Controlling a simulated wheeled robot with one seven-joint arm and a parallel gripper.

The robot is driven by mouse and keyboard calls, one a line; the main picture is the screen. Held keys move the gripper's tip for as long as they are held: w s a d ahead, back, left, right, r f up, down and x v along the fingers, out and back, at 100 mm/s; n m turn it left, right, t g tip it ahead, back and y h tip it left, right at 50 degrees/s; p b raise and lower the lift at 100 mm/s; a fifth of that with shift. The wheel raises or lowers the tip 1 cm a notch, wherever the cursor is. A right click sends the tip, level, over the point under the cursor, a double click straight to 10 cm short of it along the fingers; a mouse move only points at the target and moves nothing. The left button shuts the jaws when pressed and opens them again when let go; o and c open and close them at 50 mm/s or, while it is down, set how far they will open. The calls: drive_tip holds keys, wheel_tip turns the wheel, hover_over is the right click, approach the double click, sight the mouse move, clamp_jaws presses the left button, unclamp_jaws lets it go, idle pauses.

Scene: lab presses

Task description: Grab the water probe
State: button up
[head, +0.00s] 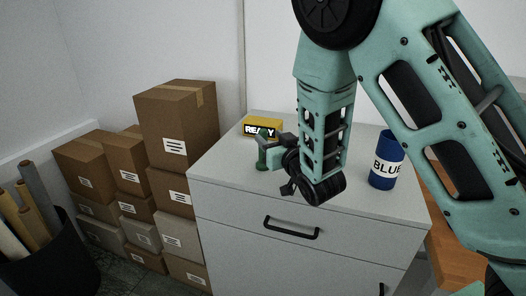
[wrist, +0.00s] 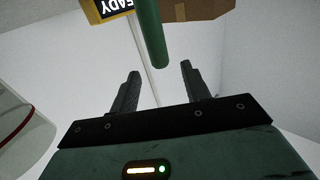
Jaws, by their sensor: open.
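A slim green cylinder (head: 262,157), the only thing here that looks like the water probe, stands on the white cabinet top in the head view. In the wrist view the green cylinder (wrist: 152,35) comes down from the top edge, and its near end shows just beyond the gap between the fingertips. My gripper (wrist: 160,70) is open, with nothing between its fingers. In the head view my gripper (head: 274,147) is right beside the cylinder and partly overlaps it. I cannot tell whether they touch.
A yellow box marked READY (head: 262,127) sits behind the cylinder on the cabinet (head: 225,168). A blue can marked BLUE (head: 387,160) stands to the right. Stacked cardboard boxes (head: 175,120) and a dark bin of rolls (head: 60,260) are at left.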

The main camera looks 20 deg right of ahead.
sight(265, 133)
drive_tip(key=w+p, duration=0.1)
drive_tip(key=w, duration=0.1)
drive_tip(key=w+p, duration=0.1)
drive_tip(key=w, duration=0.1)
drive_tip(key=shift+w+a, duration=0.1)
drive_tip(key=shift+a, duration=0.3)
drive_tip(key=shift+w+f, duration=0.15)
drive_tip(key=shift+w, duration=0.35)
clamp_jaws()
